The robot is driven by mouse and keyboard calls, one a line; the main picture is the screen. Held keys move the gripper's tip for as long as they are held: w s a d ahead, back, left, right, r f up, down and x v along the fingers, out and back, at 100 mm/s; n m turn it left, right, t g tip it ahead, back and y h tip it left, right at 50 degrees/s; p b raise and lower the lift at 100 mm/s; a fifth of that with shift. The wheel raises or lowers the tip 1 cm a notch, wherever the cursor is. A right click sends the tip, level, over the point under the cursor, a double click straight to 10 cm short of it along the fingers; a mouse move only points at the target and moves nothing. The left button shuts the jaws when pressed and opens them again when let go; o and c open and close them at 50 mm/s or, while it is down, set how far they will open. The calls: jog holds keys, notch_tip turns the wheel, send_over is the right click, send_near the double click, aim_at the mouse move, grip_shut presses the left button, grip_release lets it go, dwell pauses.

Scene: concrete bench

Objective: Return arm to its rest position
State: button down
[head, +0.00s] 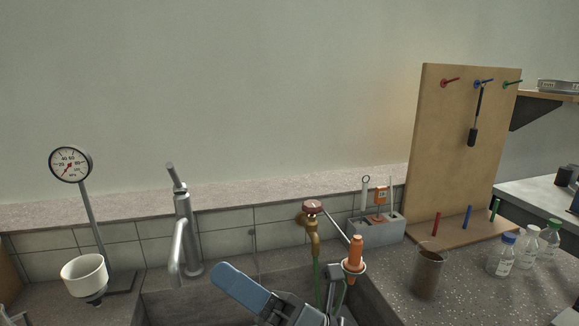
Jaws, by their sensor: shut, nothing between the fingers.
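My arm enters at the bottom middle, over the sink. A blue arm link (243,289) slants from upper left to lower right and joins grey arm parts (298,312) at the lower edge. The rest of the arm is cut off by the frame. I cannot make out my gripper or its fingers in this view.
A steel tap (183,235) stands behind the sink (170,298). A dial gauge (70,164) rises over a white cup (84,277) at left. A brass valve (312,222) and an orange-handled tool (355,250) stand near the arm. A brown beaker (428,274), bottles (502,255) and pegboard (455,160) are right.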

jog(key=s+d+f+m+t+h, duration=0.6)
jog(key=s+d+m+t+h, duration=0.25)
jog(key=m, duration=0.55)
jog(key=s+d+f+m+t+h, duration=0.7)
jog(key=d+m, duration=0.3)
jog(key=m, duration=0.4)
jog(key=s+d+m+g+h, duration=0.3)
jog(key=s+d+m+h, duration=0.1)
jog(key=s, duration=0.5)
jog(key=s+d+f+m+g+h, duration=0.1)
jog(key=s+d+m+g+h, duration=0.2)
jog(key=s+d+m, duration=0.3)
jog(key=s+m+h, duration=0.1)
jog(key=s+m, duration=0.1)
jog(key=s, duration=0.1)
jog(key=shift+s+m+g, duration=0.2)
jog(key=shift+m+g, duration=0.1)
jog(key=shift+g, duration=0.05)
jog(key=shift+f+h, duration=0.1)
jog(key=shift+h, duration=0.15)
